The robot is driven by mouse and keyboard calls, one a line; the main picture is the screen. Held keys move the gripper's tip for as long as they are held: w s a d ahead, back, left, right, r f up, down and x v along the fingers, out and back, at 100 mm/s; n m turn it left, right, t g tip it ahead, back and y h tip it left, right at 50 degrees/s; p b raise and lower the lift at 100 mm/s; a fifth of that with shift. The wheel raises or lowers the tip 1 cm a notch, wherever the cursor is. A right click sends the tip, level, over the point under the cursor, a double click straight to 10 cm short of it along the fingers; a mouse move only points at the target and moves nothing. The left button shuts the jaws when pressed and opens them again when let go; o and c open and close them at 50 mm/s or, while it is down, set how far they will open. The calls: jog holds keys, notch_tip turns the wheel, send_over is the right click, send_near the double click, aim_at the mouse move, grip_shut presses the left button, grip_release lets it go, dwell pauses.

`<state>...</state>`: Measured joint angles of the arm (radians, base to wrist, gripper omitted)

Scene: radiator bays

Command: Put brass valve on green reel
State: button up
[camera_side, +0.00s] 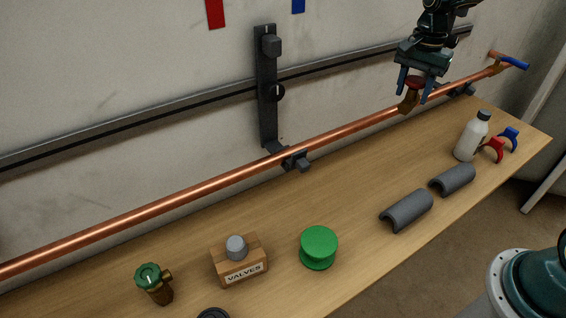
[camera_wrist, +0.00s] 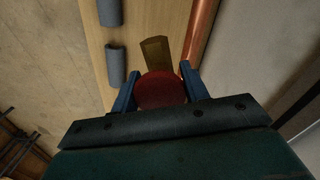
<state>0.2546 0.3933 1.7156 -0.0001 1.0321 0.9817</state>
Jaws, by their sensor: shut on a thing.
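My gripper (camera_side: 413,87) is shut on a brass valve (camera_side: 408,104) with a red handwheel, held up at the upper right, near the copper pipe in the picture. In the wrist view the red handwheel lies between the blue fingers of my gripper (camera_wrist: 160,84), and the valve's brass body (camera_wrist: 154,51) points away from me. The green reel (camera_side: 318,246) stands upright on the bench at the lower middle, its top bare. My gripper is well apart from the reel, above and to the right of it.
The wooden bench (camera_side: 350,180) carries a green-handled valve (camera_side: 154,284), a VALVES box (camera_side: 240,262) with a grey knob-like piece on top, two grey pipe shells (camera_side: 407,210), a white bottle (camera_side: 471,137) and red and blue clips (camera_side: 493,149). A copper pipe (camera_side: 220,183) runs along the wall.

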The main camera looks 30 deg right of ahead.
jog(key=s+a+r+n, duration=0.2)
jog(key=a+n, duration=0.5)
jog(key=a, duration=1.1)
notch_tip(320, 180, up, 3)
jog(key=n, duration=0.7)
send_over(319, 241)
notch_tip(319, 241, down, 16)
jog(key=shift+f, duration=0.1)
jog(key=shift+f, duration=2.1)
jog(key=shift+f, duration=0.15)
jog(key=o, duration=1.2)
jog(key=shift+o, duration=0.2)
